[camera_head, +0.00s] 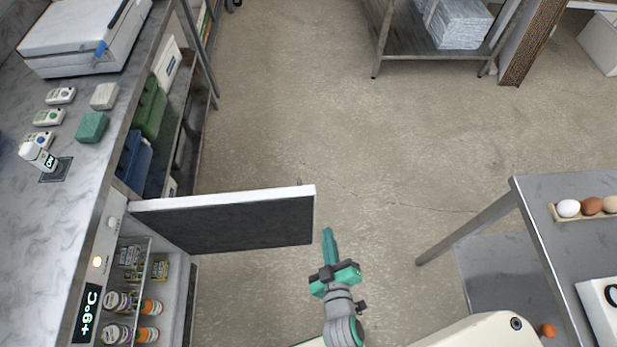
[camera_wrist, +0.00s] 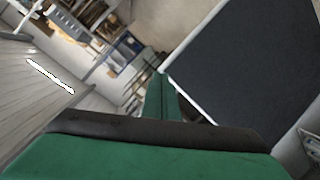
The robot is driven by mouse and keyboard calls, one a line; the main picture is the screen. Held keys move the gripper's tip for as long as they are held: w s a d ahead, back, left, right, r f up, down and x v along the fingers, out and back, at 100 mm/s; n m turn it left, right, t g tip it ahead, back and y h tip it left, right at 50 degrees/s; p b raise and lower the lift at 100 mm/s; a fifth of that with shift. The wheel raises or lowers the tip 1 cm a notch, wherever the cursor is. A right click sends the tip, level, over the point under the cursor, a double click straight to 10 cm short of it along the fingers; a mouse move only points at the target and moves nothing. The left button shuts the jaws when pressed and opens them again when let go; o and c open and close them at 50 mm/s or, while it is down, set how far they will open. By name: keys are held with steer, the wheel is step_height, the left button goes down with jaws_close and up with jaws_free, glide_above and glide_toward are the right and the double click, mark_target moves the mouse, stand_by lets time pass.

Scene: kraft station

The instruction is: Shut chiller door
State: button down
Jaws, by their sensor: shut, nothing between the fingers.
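The chiller door (camera_head: 230,222) stands wide open, swung out from the counter on the left in the head view. Its dark inner face and white edge show. In the wrist view the dark door panel (camera_wrist: 245,75) fills the upper right. The chiller (camera_head: 137,285) is open below the counter, with jars and small boxes inside and a +9°C display (camera_head: 88,312) on its front. My gripper (camera_head: 327,236) is shut and empty, just right of the door's free end. In the head view a small gap shows between them. In the wrist view its fingers (camera_wrist: 162,85) appear close to the door's edge.
A marble-topped counter (camera_head: 60,215) with small devices runs along the left, with green and blue bins (camera_head: 150,110) on shelves beneath. A metal table (camera_head: 545,205) with eggs stands at the right. A metal rack (camera_head: 400,45) is at the back. The floor between is clear.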

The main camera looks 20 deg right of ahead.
steer(key=w+d+r+m+g+h, duration=0.1)
steer(key=w+d+m+g+h, duration=0.25)
steer(key=d, duration=0.65)
steer(key=w+d+r+m+g+h, duration=0.15)
steer(key=w+d+g, duration=0.25)
steer(key=w+d, duration=0.5)
steer(key=w+d+r+m+g+h, duration=0.1)
steer(key=w+d+g+h, duration=0.25)
steer(key=d, duration=0.85)
steer(key=w+a+r+g+y, duration=0.15)
steer(key=w+a+y, duration=0.25)
steer(key=a, duration=0.5)
steer(key=w+a+m+g+y, duration=0.1)
steer(key=w+a+g+y, duration=0.25)
steer(key=a, duration=0.55)
steer(key=w+a+r+g+y, duration=0.1)
steer(key=w+a+y, duration=0.35)
steer(key=a, duration=0.55)
steer(key=s+a+f, duration=0.1)
steer(key=s+f, duration=0.6)
steer(key=f, duration=0.2)
steer(key=shift+y, duration=0.35)
